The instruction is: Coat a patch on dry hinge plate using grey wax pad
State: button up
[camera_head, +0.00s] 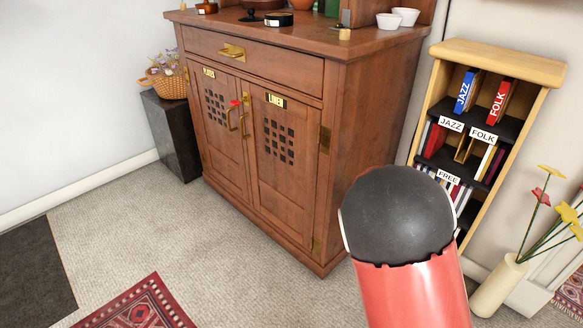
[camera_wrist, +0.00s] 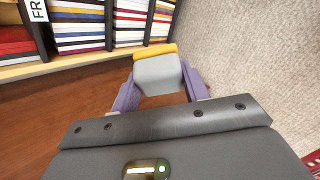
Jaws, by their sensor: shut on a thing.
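My gripper (camera_wrist: 159,86) shows in the wrist view, its purple fingers shut on a grey pad (camera_wrist: 158,72) with a yellow edge. In the head view my red and dark arm hides the gripper and pad. A wooden cabinet (camera_head: 345,150) stands in the middle of the head view. A brass hinge plate (camera_head: 325,139) sits at the upper right edge of its right door. A lower hinge plate (camera_head: 315,245) and one at the upper left (camera_head: 187,75) are smaller in view. I cannot tell which plate is dry. The pad touches no hinge plate that I can see.
A shelf (camera_head: 545,66) with books and labels stands right of the cabinet. A vase with flowers (camera_head: 498,286) is at the far right. A basket (camera_head: 167,82) rests on a dark block (camera_head: 168,130) to the left. Carpet (camera_head: 190,240) in front is mostly clear.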

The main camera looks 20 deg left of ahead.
jog(key=w+a+r+n+t+h+b, duration=0.1)
jog(key=w+a+r+n+t, duration=0.15)
jog(key=a, duration=0.55)
jog(key=w+a+r+n+t+b, duration=0.1)
jog(key=a+r+t, duration=0.1)
jog(key=a+r, duration=0.35)
jog(key=n+t+y+b, duration=0.1)
jog(key=n+t+y, duration=0.2)
send_near(317, 149)
jog(key=s+a+f, duration=0.2)
jog(key=a, duration=0.1)
jog(key=w+d+p, duration=0.1)
jog(key=w+d, duration=0.1)
jog(key=w, duration=0.3)
jog(key=shift+w+d+r, duration=0.25)
jog(key=shift+w, duration=0.15)
jog(key=shift+w+d, duration=0.2)
jog(key=shift+w, duration=0.3)
jog(key=shift+w+d, duration=0.2)
jog(key=shift+w, duration=0.3)
